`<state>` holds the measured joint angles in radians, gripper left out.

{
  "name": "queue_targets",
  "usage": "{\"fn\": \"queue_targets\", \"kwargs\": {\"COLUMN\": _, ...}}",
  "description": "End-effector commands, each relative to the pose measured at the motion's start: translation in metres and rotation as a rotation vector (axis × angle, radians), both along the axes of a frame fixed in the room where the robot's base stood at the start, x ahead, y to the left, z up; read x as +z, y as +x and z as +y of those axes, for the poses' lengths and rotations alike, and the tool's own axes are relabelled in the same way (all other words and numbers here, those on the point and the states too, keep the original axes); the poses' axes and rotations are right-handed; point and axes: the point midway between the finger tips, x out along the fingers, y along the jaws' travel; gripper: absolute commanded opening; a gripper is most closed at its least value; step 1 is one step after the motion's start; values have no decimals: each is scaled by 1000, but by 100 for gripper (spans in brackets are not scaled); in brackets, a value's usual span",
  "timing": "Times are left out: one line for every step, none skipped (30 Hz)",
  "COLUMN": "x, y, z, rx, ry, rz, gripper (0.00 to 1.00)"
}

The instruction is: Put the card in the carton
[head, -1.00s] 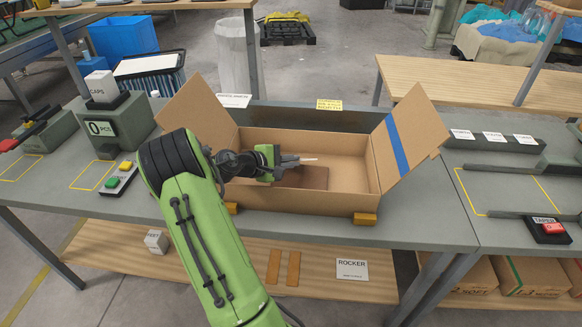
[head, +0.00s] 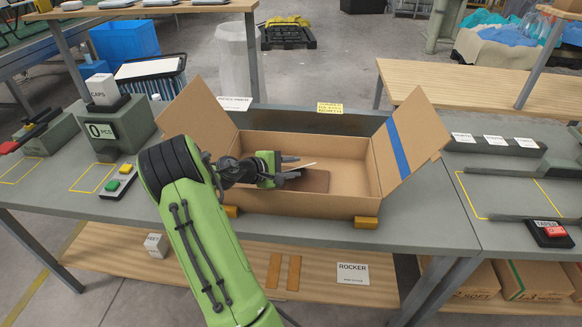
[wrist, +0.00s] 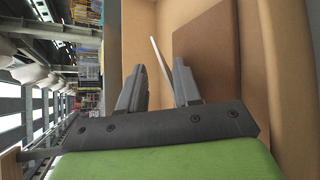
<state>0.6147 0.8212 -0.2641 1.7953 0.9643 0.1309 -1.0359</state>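The open cardboard carton (head: 345,203) stands on the grey bench, its side flaps spread outward. My gripper (head: 290,168) is inside the carton's outline, left of its middle. Its fingers (wrist: 158,88) are apart in the wrist view. The card (head: 302,166) shows as a thin, pale, slanted strip just beyond the fingertips. In the wrist view the card (wrist: 161,60) is seen nearly edge-on, between the finger lines and tilted; neither finger clamps it. I cannot tell whether it rests on anything. A flat brown panel (head: 312,182) lies in the carton; the wrist view shows it too (wrist: 205,52).
Yellow-brown blocks (head: 366,222) sit at the carton's front edge. The flaps (head: 410,140) rise at left and right. A counter (head: 101,130) and a button box (head: 118,182) stand to the left.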

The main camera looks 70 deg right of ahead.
Motion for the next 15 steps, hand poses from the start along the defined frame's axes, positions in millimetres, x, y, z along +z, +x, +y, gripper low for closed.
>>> {"fn": "queue_targets", "kwargs": {"x": -2, "y": 0, "z": 1, "rx": 1, "ry": 6, "rz": 2, "gripper": 33}}
{"fn": "queue_targets", "kwargs": {"x": -2, "y": 0, "z": 1, "rx": 1, "ry": 6, "rz": 2, "gripper": 33}}
{"fn": "queue_targets", "kwargs": {"x": -2, "y": 0, "z": 1, "rx": 0, "ry": 7, "rz": 2, "gripper": 33}}
{"fn": "queue_targets", "kwargs": {"x": -1, "y": 0, "z": 1, "rx": 0, "ry": 7, "rz": 2, "gripper": 33}}
{"fn": "queue_targets", "kwargs": {"x": 2, "y": 0, "z": 1, "rx": 0, "ry": 6, "rz": 1, "gripper": 33}}
{"fn": "queue_targets", "kwargs": {"x": 7, "y": 0, "z": 1, "rx": 0, "ry": 6, "rz": -1, "gripper": 33}}
{"fn": "queue_targets", "kwargs": {"x": 13, "y": 0, "z": 1, "rx": 0, "ry": 6, "rz": -1, "gripper": 33}}
{"fn": "queue_targets", "kwargs": {"x": 15, "y": 4, "z": 5, "rx": 3, "ry": 5, "rz": 0, "gripper": 33}}
{"fn": "queue_targets", "kwargs": {"x": 19, "y": 10, "z": 13, "rx": 7, "ry": 6, "rz": 2, "gripper": 33}}
{"fn": "queue_targets", "kwargs": {"x": 22, "y": 15, "z": 19, "rx": 7, "ry": 7, "rz": 2, "gripper": 33}}
{"fn": "queue_targets", "kwargs": {"x": 26, "y": 19, "z": 26, "rx": 8, "ry": 5, "rz": 1, "gripper": 33}}
{"fn": "queue_targets", "kwargs": {"x": 31, "y": 25, "z": 35, "rx": 8, "ry": 5, "rz": 2, "gripper": 33}}
{"fn": "queue_targets", "kwargs": {"x": 34, "y": 30, "z": 41, "rx": 8, "ry": 5, "rz": 1, "gripper": 33}}
{"fn": "queue_targets", "kwargs": {"x": 38, "y": 34, "z": 48, "rx": 8, "ry": 5, "rz": 1, "gripper": 33}}
{"fn": "queue_targets", "kwargs": {"x": 42, "y": 40, "z": 56, "rx": 8, "ry": 4, "rz": 2, "gripper": 33}}
